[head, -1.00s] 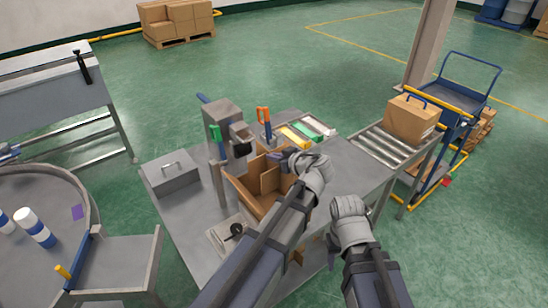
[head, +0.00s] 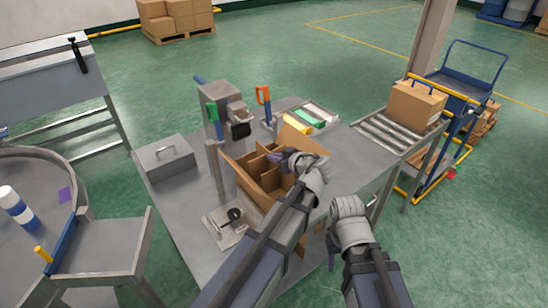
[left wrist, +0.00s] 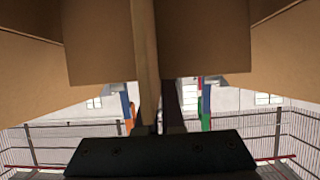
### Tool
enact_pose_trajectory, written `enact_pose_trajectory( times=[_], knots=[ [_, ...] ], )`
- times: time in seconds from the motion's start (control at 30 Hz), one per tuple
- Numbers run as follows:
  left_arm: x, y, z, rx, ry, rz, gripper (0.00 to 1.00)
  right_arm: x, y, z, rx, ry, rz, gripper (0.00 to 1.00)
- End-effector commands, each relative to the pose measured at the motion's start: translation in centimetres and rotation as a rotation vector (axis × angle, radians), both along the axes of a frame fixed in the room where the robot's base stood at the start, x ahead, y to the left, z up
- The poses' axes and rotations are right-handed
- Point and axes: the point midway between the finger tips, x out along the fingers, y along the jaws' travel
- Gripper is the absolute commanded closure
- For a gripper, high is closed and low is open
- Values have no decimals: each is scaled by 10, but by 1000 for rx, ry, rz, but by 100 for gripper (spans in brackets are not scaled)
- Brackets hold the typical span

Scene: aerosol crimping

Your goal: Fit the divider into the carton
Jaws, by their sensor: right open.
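The open brown carton (head: 252,190) stands on the grey bench, flaps spread. The brown cardboard divider (head: 254,167) shows crossing panels within the carton's opening; how deep it sits is hard to tell. My left gripper (head: 277,158) is over the carton's right part, its fingertips at the divider. In the left wrist view, a divider panel edge (left wrist: 145,50) runs down between the fingers, which look closed on it, with wide cardboard panels either side. My right gripper (head: 346,207) is open and empty, off the bench's right front edge.
A lidded metal box (head: 166,158) is at left, a small fixture plate (head: 230,222) in front. A roller conveyor (head: 385,133) with a closed carton (head: 416,104) lies right.

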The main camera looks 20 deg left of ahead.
Motion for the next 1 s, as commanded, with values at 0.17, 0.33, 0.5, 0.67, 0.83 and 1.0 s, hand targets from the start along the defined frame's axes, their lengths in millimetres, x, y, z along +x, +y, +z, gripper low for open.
enact_pose_trajectory(
  times=[0.17, 0.33, 0.5, 0.67, 0.83, 1.0],
  knots=[
    [0, 0, -22, 0, 0, 0, 100, 0, 0, -22, 0, 0, 0, 50],
    [0, 0, -38, 0, 0, 0, 100, 0, 0, -39, 0, 0, 0, 50],
    [0, 0, -50, 0, 0, 0, 100, 0, 0, -50, 0, 0, 0, 50],
    [0, 0, -53, 0, 0, 0, 100, 0, 0, -53, 0, 0, 0, 50],
    [0, 0, -52, 0, 0, 0, 100, 0, 0, -52, 0, 0, 0, 50],
    [0, 0, -52, 0, 0, 0, 85, 0, 0, -52, 0, 0, 0, 50]
  ],
)
